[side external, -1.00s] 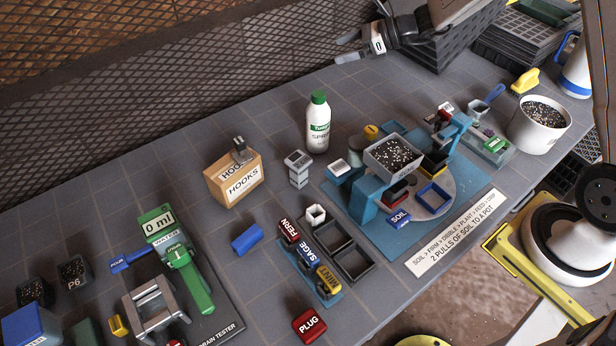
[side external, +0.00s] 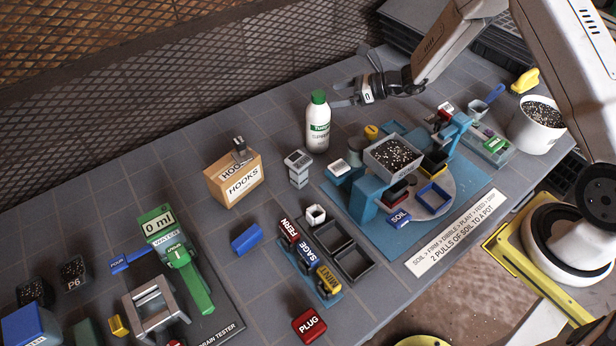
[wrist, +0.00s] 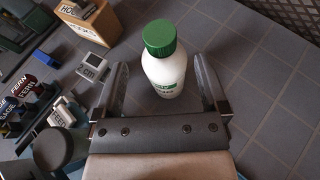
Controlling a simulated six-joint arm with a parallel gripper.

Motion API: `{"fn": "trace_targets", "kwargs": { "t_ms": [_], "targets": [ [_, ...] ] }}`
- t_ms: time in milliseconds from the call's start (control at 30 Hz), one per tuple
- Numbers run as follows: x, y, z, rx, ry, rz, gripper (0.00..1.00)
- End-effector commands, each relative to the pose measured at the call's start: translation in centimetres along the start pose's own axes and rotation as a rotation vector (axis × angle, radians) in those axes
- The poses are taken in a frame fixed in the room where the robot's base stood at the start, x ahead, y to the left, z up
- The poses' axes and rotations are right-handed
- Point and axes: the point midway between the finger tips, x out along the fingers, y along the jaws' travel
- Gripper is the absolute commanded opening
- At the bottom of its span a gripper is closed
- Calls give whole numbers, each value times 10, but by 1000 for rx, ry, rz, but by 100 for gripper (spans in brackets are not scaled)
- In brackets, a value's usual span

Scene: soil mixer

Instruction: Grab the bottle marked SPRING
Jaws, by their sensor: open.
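The bottle (side external: 318,128) is white with a green cap and a green band, and stands upright on the grey tiled table. The lettering under its band is only partly readable. I see no clear contact between fingers and bottle.
A HOOKS box (side external: 236,180) and a small grey stand (side external: 298,168) are left of the bottle. The blue soil mixer (side external: 366,196) with its soil tray stands in front and to the right. The table behind the bottle is clear up to the mesh wall.

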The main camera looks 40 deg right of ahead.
Motion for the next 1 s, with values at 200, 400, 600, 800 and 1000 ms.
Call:
{"fn": "trace_targets", "kwargs": {
  "t_ms": [200, 400, 600, 800, 1000],
  "targets": [
    [18, 1, 0, 0, 0, 2, 93],
    [24, 0, 1, 0, 0, 1, 93],
    [29, 0, 1, 0, 1, 2, 93],
    [48, 0, 3, -1, 0, 3, 93],
    [68, 0, 3, 0, 1, 3, 93]
  ]
}}
